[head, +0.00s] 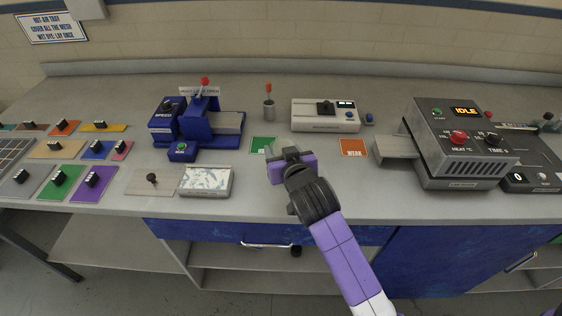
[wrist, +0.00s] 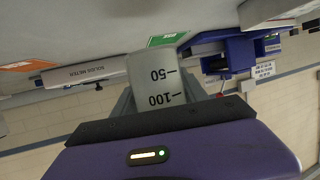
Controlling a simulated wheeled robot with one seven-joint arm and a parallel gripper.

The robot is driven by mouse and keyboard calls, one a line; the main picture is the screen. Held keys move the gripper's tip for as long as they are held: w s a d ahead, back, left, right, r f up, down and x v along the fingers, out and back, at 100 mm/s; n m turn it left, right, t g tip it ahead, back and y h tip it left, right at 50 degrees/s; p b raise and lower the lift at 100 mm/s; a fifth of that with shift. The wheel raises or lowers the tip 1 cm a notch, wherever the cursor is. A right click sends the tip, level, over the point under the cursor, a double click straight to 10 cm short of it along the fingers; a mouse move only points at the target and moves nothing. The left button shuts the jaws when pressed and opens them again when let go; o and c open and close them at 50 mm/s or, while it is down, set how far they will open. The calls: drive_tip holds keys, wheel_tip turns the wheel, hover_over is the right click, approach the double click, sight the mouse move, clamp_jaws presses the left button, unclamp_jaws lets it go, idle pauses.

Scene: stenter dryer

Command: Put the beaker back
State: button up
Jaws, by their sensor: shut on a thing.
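The beaker (wrist: 155,80) fills the middle of the wrist view, pale and translucent with dark 50 and 100 marks. My gripper (wrist: 165,100) is shut on it. In the head view my gripper (head: 284,158) is over the front middle of the bench, just right of and in front of the green card (head: 260,145). The beaker is mostly hidden by the gripper there, and I cannot tell its height above the bench.
An orange WEAK card (head: 353,148) lies to the right, with a white meter box (head: 325,117) behind. A blue press (head: 205,122) and a patterned white tray (head: 206,181) stand left. A grey IDLE heater (head: 460,145) stands right. The bench front near the gripper is clear.

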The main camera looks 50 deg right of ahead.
drive_tip(key=shift+f, duration=2.25)
drive_tip(key=shift+f, duration=0.15)
drive_tip(key=o, duration=1.5)
drive_tip(key=shift+o, duration=0.3)
